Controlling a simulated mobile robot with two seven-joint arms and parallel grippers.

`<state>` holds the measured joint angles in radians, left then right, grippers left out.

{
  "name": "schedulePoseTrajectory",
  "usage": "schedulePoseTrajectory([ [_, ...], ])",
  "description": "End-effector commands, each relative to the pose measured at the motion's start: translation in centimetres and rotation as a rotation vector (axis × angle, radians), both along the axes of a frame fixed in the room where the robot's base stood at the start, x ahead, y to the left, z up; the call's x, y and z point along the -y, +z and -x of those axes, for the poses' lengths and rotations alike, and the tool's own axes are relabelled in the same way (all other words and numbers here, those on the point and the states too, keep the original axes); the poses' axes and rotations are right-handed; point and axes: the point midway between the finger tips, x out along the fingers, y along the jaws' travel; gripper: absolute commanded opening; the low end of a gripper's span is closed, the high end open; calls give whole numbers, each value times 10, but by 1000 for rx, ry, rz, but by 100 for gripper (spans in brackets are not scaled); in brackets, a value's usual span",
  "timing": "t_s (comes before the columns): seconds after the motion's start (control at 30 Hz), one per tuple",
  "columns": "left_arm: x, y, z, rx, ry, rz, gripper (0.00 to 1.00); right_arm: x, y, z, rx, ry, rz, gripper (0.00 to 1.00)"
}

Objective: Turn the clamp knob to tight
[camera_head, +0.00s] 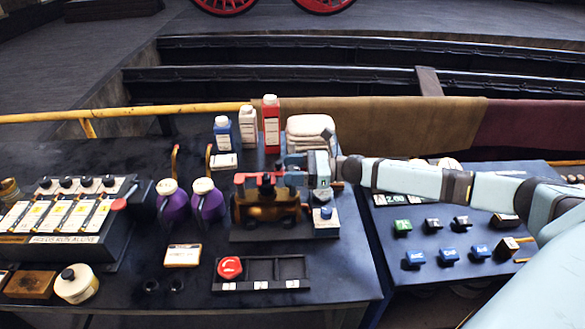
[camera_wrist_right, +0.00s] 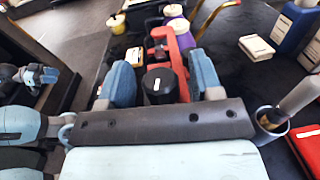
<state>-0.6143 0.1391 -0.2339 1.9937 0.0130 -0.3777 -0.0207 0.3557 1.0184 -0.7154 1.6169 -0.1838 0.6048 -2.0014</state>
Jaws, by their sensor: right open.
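The clamp is a red arm (camera_head: 262,181) on a brass-coloured body (camera_head: 268,207) on a dark base plate. In the right wrist view the red arm (camera_wrist_right: 181,50) runs away beyond a black round knob (camera_wrist_right: 160,86) with a small white mark on top. My right gripper (camera_head: 296,171) is at the clamp's right end. In the right wrist view its two blue fingers (camera_wrist_right: 162,78) stand apart on either side of the knob, with gaps visible. In the head view the gripper hides the knob. Part of what looks like my left arm (camera_wrist_right: 35,78) shows in the wrist view; its jaws are unclear.
Two purple jugs (camera_head: 208,203) stand left of the clamp. A black tray (camera_head: 288,272) with a red round button (camera_head: 230,267) lies in front. Bottles (camera_head: 271,125) and folded white cloths (camera_head: 309,130) stand behind. A white block with a blue knob (camera_head: 326,214) is right of the clamp.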

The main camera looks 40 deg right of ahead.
Motion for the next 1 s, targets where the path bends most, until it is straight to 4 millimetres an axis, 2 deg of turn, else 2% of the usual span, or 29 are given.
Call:
schedulePoseTrajectory([
  [0.13,0,-2,1,-4,0,-1,43,0,0,0,0,0,0,59],
  [0.3,0,-2,1,-4,-1,-1,43,0,0,0,0,0,0,20],
  [0.37,0,-2,1,-3,-1,0,43,0,0,0,0,0,0,10],
  [0.67,1,-2,0,1,-1,0,43,0,-1,1,-1,-30,-1,10],
  [1.0,1,-12,0,3,-2,1,43,0,-3,1,-1,-237,-5,10],
])
